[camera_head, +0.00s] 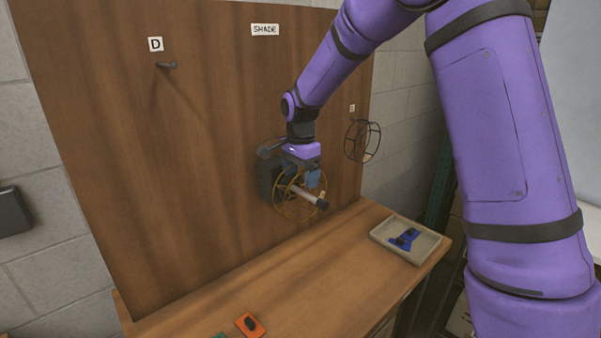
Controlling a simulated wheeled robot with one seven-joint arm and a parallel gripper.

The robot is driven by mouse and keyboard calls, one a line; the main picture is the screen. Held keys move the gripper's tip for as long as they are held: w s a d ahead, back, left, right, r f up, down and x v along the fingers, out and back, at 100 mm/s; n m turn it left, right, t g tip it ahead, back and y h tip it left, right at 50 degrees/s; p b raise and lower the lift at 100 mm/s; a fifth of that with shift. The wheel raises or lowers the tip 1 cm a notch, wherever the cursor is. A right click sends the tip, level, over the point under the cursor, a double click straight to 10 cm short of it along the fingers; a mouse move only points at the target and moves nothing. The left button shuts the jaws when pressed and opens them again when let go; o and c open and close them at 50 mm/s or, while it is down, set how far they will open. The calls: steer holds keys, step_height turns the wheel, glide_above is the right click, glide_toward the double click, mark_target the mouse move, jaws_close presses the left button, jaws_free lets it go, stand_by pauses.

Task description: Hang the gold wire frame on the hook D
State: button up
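The gold wire frame (283,212) is a round, spoked ring at the lower right of the brown board. It shows around a pale rod with a black end (308,196); I cannot tell whether they touch. My gripper (313,179) is at the upper part of the frame, its bluish fingers overlapping the rim. The view is too small to tell whether the fingers are closed on the wire. Hook D is a short dark peg (166,66) at the board's upper left, under the label D (155,44). It is bare.
A dark wire frame (349,142) hangs near the board's right edge. A tray (377,236) with a blue item (404,239) stands on the wooden ledge (290,270). An orange piece (249,325) lies at the front. The board between hook D and my gripper is clear.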

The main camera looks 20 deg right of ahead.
steer(key=c, duration=1)
steer(key=s+d, duration=0.3)
steer(key=s, duration=0.4)
steer(key=s+d, duration=0.2)
steer(key=s, duration=0.4)
steer(key=shift+s+d, duration=0.35)
steer(key=shift+d, duration=0.05)
stand_by(2.2)
stand_by(0.3)
